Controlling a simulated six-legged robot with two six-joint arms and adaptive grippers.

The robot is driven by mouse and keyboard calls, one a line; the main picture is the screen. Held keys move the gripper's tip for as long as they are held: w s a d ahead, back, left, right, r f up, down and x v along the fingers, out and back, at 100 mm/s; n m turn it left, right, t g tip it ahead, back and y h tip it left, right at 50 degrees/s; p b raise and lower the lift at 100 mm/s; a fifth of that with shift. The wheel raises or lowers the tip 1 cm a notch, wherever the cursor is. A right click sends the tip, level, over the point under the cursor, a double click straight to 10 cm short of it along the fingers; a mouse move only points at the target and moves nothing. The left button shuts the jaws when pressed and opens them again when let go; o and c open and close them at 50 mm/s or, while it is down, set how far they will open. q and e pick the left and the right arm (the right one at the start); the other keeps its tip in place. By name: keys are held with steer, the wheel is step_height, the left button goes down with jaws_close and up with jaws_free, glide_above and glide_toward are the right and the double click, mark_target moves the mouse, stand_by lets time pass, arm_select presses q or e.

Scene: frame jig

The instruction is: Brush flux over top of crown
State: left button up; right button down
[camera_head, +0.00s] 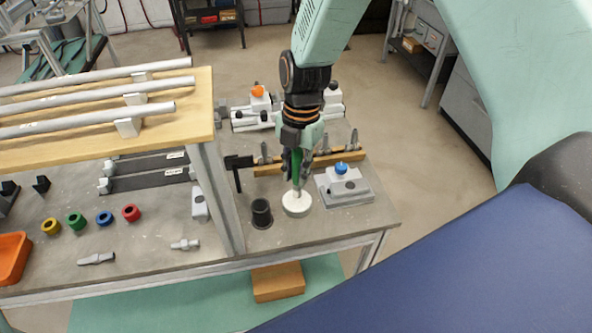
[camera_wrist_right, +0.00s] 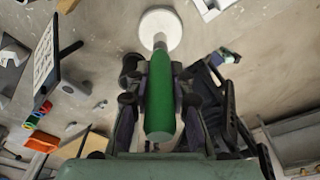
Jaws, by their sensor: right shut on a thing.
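My right gripper (camera_head: 299,172) is shut on the green handle of a brush (camera_wrist_right: 161,95), held upright with its tip down. The brush's lower end meets a round white pot or disc (camera_head: 296,205) on the bench. The white disc also shows at the top of the right wrist view (camera_wrist_right: 160,27). I cannot tell whether the tip is in it or just above it. A black cup (camera_head: 262,213) stands just left of the white disc. I cannot tell for sure which part is the crown. My left gripper is not in view.
A grey fixture block with a blue knob (camera_head: 342,182) sits right of the white disc. A wooden strip (camera_head: 322,161) with upright metal pieces lies behind. A raised wooden shelf (camera_head: 195,100) with tubes and its post stand at the left. The bench front near the cup is clear.

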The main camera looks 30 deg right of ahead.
mark_target(297, 152)
steer(key=shift+r+p, duration=2)
steer(key=shift+r, duration=0.75)
steer(key=shift+f, duration=0.1)
steer(key=shift+s, duration=0.2)
